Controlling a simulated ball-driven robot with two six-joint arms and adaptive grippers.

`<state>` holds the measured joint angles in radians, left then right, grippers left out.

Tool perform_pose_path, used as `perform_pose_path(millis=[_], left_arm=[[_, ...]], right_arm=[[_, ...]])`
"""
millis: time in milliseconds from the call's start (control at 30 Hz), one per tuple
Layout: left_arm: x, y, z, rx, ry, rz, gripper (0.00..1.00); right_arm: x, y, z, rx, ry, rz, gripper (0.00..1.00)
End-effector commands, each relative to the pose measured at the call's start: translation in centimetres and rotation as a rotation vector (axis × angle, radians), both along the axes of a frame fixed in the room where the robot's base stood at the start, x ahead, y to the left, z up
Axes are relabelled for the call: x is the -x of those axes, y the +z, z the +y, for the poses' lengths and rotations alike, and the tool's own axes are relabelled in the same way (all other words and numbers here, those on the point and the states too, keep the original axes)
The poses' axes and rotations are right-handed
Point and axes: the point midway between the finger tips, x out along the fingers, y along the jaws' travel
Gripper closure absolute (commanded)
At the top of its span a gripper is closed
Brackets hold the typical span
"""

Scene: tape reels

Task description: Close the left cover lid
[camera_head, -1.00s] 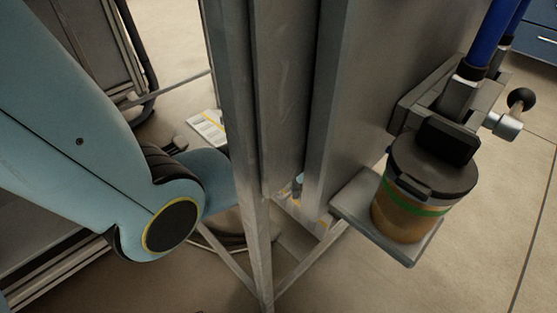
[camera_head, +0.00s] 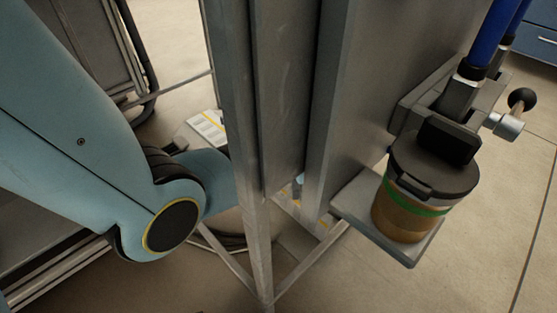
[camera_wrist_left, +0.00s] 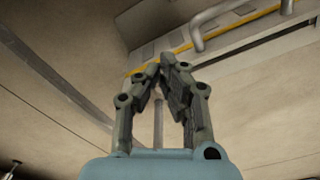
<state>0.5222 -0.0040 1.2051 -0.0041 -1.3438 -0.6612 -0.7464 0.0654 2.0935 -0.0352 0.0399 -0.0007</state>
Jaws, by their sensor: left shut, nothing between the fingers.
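I cannot tell for sure which part is the left cover lid. In the left wrist view, a pale panel (camera_wrist_left: 160,36) with a yellow line and a grey bar handle (camera_wrist_left: 222,12) lies beyond my left gripper (camera_wrist_left: 162,68). That gripper's fingers meet at the tips with nothing between them. Whether they touch the panel cannot be told. My right gripper is not seen.
Tall grey metal panels (camera_head: 350,100) stand in the middle. A jar (camera_head: 405,218) with a dark lid and green band sits on a small shelf (camera_head: 352,205) at right. A label with a yellow edge (camera_head: 206,128) shows behind the arm. Bare floor (camera_head: 500,235) lies at right.

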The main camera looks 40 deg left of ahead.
Motion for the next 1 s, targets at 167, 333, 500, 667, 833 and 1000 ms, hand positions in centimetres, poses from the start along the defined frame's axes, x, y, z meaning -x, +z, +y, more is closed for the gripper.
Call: perform_pose_path(millis=[167, 333, 500, 667, 833, 1000], left_arm=[[0.0, 0.0, 0.0, 0.000, 0.000, 0.000, 1.00], [0.0, 0.0, 0.0, 0.000, 0.000, 0.000, 1.00], [0.1, -0.5, 0.0, 0.000, 0.000, 0.001, 1.00], [0.2, -1.7, 0.0, 0.000, 0.000, 0.003, 1.00], [0.2, -2.8, 0.0, 0.000, 0.000, 0.002, 1.00], [0.3, -3.9, 0.0, 0.000, 0.000, 0.003, 1.00]], right_arm=[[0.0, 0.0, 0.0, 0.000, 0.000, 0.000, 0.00], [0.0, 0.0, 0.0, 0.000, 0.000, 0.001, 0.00], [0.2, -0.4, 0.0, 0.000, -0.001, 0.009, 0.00], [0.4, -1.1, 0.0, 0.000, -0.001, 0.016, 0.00], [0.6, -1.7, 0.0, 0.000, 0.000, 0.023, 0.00], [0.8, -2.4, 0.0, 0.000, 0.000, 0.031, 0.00]])
